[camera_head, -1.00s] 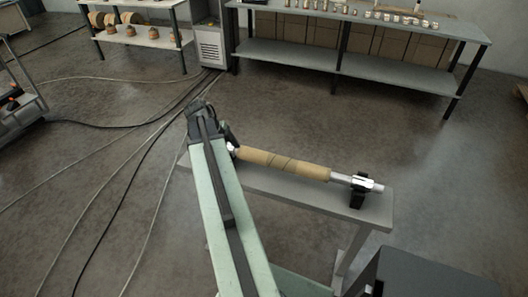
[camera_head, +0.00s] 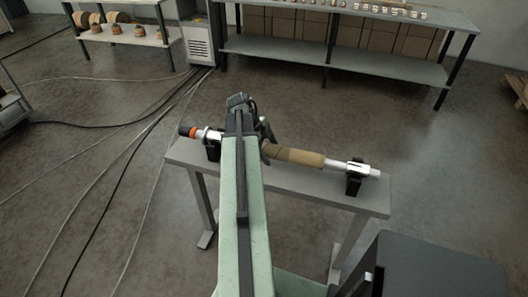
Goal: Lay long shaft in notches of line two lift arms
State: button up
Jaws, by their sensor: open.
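The long shaft (camera_head: 342,165) lies across a narrow grey bench (camera_head: 375,201) in the head view. It has bare silver ends, a brown wrapped middle (camera_head: 305,158) and a black end with an orange ring (camera_head: 187,131) at the left. It rests on a black support (camera_head: 354,184) at the right and another (camera_head: 211,150) at the left. My gripper (camera_head: 266,134) is open, over the middle of the shaft; my arm hides part of the shaft and most of the gripper. Whether the fingers straddle the shaft I cannot tell. No lift arms are recognisable in view.
A dark box-shaped surface (camera_head: 432,272) stands at the lower right. A long grey shelf table (camera_head: 300,53) with small parts and a rack (camera_head: 120,38) with rolls stand at the back. Cables (camera_head: 100,122) cross the floor at left.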

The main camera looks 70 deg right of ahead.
aim_at(272, 145)
jog(key=shift+s+f, duration=0.15)
jog(key=shift+f, duration=0.4)
jog(key=shift+r, duration=0.15)
grip_shut()
jog(key=shift+d, duration=0.1)
jog(key=shift+r+p, duration=0.25)
jog(key=shift+p, duration=0.05)
jog(key=shift+r+p, duration=2.3)
notch_tip(272, 145, up, 13)
jog(key=p, duration=1.3)
